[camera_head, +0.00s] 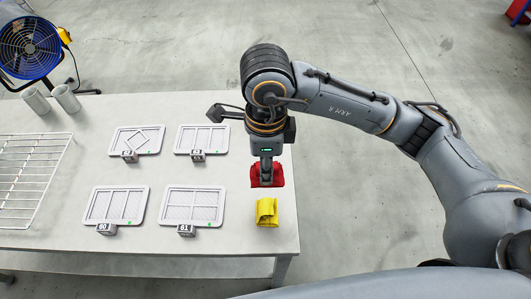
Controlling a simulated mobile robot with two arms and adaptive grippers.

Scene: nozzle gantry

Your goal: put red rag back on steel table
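The red rag (278,179) lies at the right edge of the steel table (165,168), beyond a folded yellow rag. My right gripper (266,178) points down from above, with its fingertips at the middle of the red rag. The fingers cover part of the rag, and I cannot tell whether they are closed on it or just over it. I also cannot tell whether the rag rests fully on the tabletop. My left gripper is not in view.
The yellow rag (266,211) lies just in front of the red one. Several framed grey panels with numbered blocks, such as this one (192,206), stand left of the rags. A wire rack (30,178), two grey cups (66,98) and a blue fan (30,48) are at the left.

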